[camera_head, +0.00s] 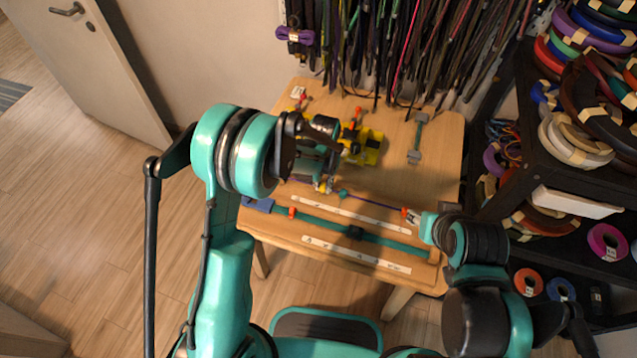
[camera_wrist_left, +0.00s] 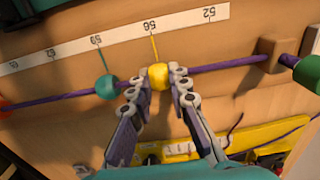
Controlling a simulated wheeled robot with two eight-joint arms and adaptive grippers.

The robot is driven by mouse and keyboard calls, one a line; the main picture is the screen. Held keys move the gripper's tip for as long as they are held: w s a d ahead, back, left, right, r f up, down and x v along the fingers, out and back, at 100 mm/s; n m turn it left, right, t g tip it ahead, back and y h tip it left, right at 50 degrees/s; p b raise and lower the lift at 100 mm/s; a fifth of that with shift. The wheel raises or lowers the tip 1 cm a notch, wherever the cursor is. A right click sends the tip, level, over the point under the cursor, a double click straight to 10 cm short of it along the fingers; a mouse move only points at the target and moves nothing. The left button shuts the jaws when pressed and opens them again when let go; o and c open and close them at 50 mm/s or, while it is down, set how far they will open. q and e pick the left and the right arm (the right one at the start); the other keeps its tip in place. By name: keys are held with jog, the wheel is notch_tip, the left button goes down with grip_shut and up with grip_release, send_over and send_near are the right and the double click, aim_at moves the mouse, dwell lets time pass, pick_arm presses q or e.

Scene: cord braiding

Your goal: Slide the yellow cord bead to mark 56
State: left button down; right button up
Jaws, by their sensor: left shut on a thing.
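The yellow bead (camera_wrist_left: 158,76) is on a taut purple cord (camera_wrist_left: 228,66). My left gripper (camera_wrist_left: 160,84) has its fingertips closed around it. The bead sits by the yellow line (camera_wrist_left: 154,47) of mark 56 on a white scale strip (camera_wrist_left: 122,37). A teal bead (camera_wrist_left: 107,86) is on the same cord, left of the yellow one, near the line of mark 59. In the head view my left gripper (camera_head: 324,184) largely covers the yellow bead. My right gripper (camera_head: 416,217) is beside an orange piece (camera_head: 408,214) at the cord's right end; its fingers are too small to read.
The wrist view shows a wooden post (camera_wrist_left: 272,56) and a green end piece (camera_wrist_left: 308,72) to the right along the cord. A yellow block (camera_head: 371,147) is at the back of the wooden table (camera_head: 446,150). A second scale strip (camera_head: 354,254) and a teal strap (camera_head: 385,241) lie nearer the front.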

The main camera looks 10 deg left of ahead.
aim_at(323, 185)
pick_arm(q)
jog(key=c, duration=1.4)
grip_release()
jog(key=shift+r, duration=0.1)
notch_tip(323, 185, up, 12)
jog(key=s+a+r+n+t, duration=0.1)
jog(key=s+a+r+t, duration=0.2)
jog(key=s+a+r, duration=0.5)
jog(key=s+a+r+n+t, duration=0.1)
jog(key=s+a+t, duration=0.2)
jog(key=s, duration=0.8)
jog(key=shift+t, duration=0.6)
